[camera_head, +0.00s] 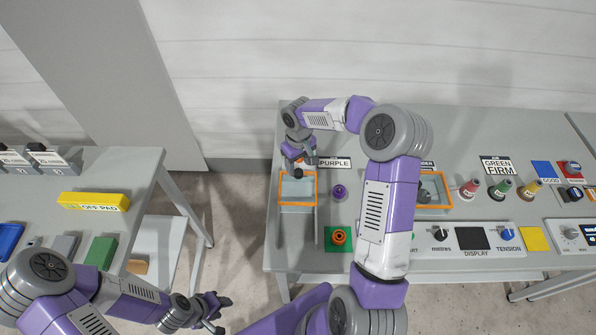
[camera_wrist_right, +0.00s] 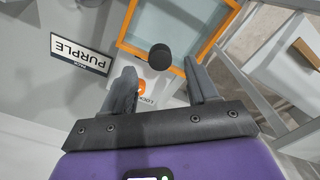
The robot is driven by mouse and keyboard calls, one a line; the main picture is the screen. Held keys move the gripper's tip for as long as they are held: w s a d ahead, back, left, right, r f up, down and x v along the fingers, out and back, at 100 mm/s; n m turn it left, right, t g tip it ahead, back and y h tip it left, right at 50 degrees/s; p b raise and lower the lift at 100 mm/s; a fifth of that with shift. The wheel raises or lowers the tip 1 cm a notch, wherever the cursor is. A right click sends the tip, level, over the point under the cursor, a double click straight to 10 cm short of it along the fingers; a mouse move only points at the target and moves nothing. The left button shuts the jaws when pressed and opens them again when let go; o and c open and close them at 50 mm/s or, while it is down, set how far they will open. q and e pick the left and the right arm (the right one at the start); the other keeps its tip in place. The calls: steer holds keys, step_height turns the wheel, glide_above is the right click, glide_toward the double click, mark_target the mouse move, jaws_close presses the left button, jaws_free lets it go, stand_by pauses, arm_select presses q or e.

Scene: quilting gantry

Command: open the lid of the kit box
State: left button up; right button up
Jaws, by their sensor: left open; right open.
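An orange-framed panel (camera_head: 314,190) lies at the left end of the right-hand table; no label names it as the kit box. It also shows in the right wrist view (camera_wrist_right: 172,62), with a round black knob (camera_wrist_right: 160,57) near its edge. My right gripper (camera_head: 299,163) reaches down over the panel's far edge. In the right wrist view its open jaws (camera_wrist_right: 159,72) stand on either side of the knob; I cannot tell whether they touch it. My left gripper (camera_head: 222,314) is open and empty, low over the floor between the tables.
A "PURPLE" sign (camera_head: 334,163) stands beside the panel. My right arm hides the table's middle. A yellow "OFF PAD" block (camera_head: 94,202) lies on the left table.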

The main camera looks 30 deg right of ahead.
mark_target(298, 172)
steer(key=shift+w+f, duration=0.1)
steer(key=shift+f, duration=2.15)
jaws_close()
